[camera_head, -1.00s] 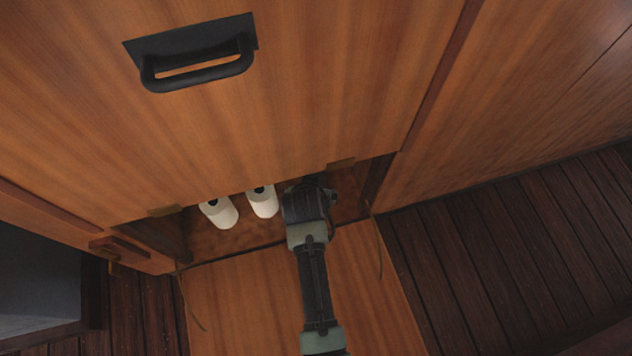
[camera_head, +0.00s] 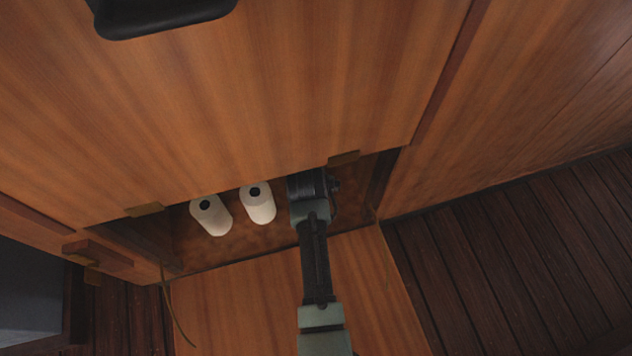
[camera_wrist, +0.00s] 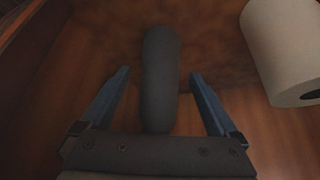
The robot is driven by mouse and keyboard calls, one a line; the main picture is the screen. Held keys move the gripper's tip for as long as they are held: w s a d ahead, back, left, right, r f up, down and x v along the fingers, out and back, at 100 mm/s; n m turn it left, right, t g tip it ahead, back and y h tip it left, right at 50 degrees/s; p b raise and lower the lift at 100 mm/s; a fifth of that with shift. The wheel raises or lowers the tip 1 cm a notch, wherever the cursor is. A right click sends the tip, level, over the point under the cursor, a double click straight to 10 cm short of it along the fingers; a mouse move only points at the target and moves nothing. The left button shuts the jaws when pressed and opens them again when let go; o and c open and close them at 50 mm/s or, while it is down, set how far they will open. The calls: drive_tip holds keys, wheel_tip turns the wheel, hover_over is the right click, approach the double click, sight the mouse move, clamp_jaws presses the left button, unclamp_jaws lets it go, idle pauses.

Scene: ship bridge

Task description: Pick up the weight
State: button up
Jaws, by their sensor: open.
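The weight (camera_wrist: 161,75) looks like a dark grey rounded bar in the wrist view, lying on the brown compartment floor. My gripper (camera_wrist: 160,75) is open, with a blue finger on each side of the weight and visible gaps between fingers and weight. Its near end meets the dark palm edge in the picture; I cannot tell whether they touch. In the head view my arm reaches into the open lower compartment, where the weight and my fingertips are hidden.
Two white paper rolls (camera_head: 211,215) (camera_head: 257,204) stand left of my arm in the compartment; one roll (camera_wrist: 286,50) shows at the right in the wrist view. The cabinet front (camera_head: 270,90) overhangs the opening. A lowered wooden panel (camera_head: 235,310) lies in front, beneath my arm.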

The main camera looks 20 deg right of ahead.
clamp_jaws()
idle(0.3)
drive_tip(key=shift+w+r, duration=0.2)
drive_tip(key=shift+r, duration=0.05)
